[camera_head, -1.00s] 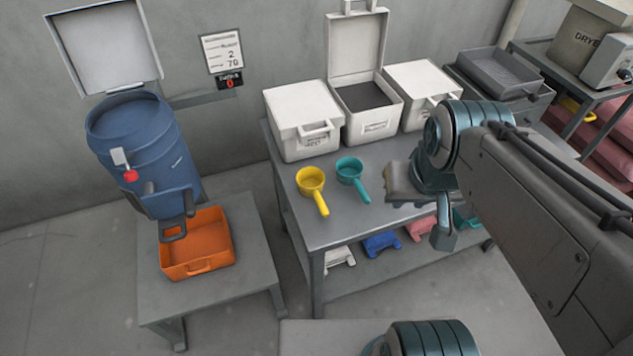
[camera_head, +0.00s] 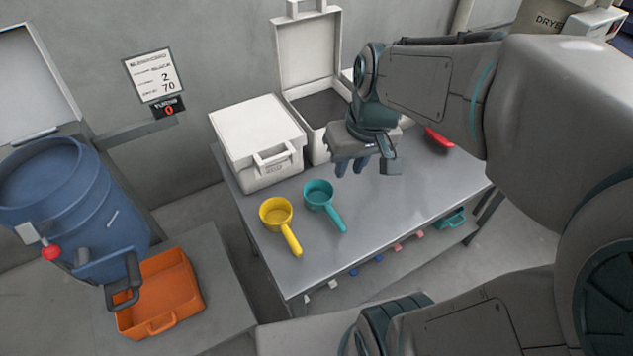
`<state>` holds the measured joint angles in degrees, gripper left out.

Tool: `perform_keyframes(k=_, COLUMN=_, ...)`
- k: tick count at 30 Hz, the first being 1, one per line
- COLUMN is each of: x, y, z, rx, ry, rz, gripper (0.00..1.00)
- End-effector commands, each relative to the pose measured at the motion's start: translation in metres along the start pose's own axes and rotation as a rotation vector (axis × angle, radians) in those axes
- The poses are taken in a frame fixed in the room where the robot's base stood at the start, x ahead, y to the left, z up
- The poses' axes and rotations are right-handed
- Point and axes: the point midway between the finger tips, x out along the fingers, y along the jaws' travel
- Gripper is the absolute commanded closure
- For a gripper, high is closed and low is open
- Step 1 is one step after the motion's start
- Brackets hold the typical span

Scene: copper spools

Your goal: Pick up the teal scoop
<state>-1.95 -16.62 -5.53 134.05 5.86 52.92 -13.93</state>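The teal scoop (camera_head: 319,194) lies on the grey metal table, its round cup toward the back and its handle pointing front right. A yellow scoop (camera_head: 276,212) lies just to its left, apart from it. My gripper (camera_head: 351,171) is above the table, to the right of and a little behind the teal scoop, not touching it. Its fingers point down and look short and dark at this angle. I see nothing held in it, but the gap between the fingers is too small to judge.
White lidded boxes stand along the table's back; the left one (camera_head: 257,142) is closed, the middle one (camera_head: 311,55) has its lid raised. A red object (camera_head: 439,138) lies at the right. An orange tray (camera_head: 160,291) and blue drum (camera_head: 70,200) stand left. The table front is clear.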

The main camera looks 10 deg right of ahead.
Motion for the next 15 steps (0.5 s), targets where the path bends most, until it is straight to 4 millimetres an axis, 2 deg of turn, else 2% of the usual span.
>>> perform_keyframes(k=1, x=0.026, y=0.006, z=-0.008, rx=-0.011, ry=-0.032, rz=-0.018, gripper=0.77)
perform_keyframes(k=9, x=0.114, y=0.030, z=-0.049, rx=-0.102, ry=-0.151, rz=-0.098, gripper=0.77)
perform_keyframes(k=12, x=0.140, y=0.037, z=-0.059, rx=-0.130, ry=-0.179, rz=-0.116, gripper=0.77)
perform_keyframes(k=15, x=0.157, y=0.042, z=-0.065, rx=-0.149, ry=-0.197, rz=-0.128, gripper=0.77)
